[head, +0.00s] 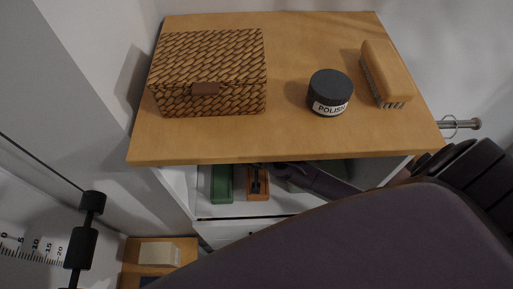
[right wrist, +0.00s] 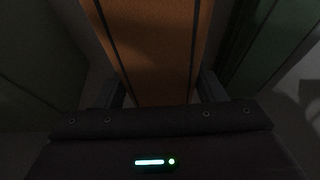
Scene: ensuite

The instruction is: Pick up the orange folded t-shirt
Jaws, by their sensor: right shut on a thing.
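The orange folded t-shirt (head: 259,193) is on the shelf under the wooden top in the head view, partly hidden by my gripper. In the right wrist view the orange t-shirt (right wrist: 155,45) runs between my two fingers. My right gripper (right wrist: 160,92) is shut on it, with a finger at each side. In the head view my right gripper (head: 256,180) reaches into the shelf opening from the right. The far end of the t-shirt is out of sight. My left gripper is not in view.
A green folded item (head: 221,184) lies just left of the t-shirt. The wooden top (head: 210,142) above carries a woven basket (head: 210,70), a polish jar (head: 331,92) and a brush (head: 386,72). A pale block (head: 159,253) sits on a lower wooden surface.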

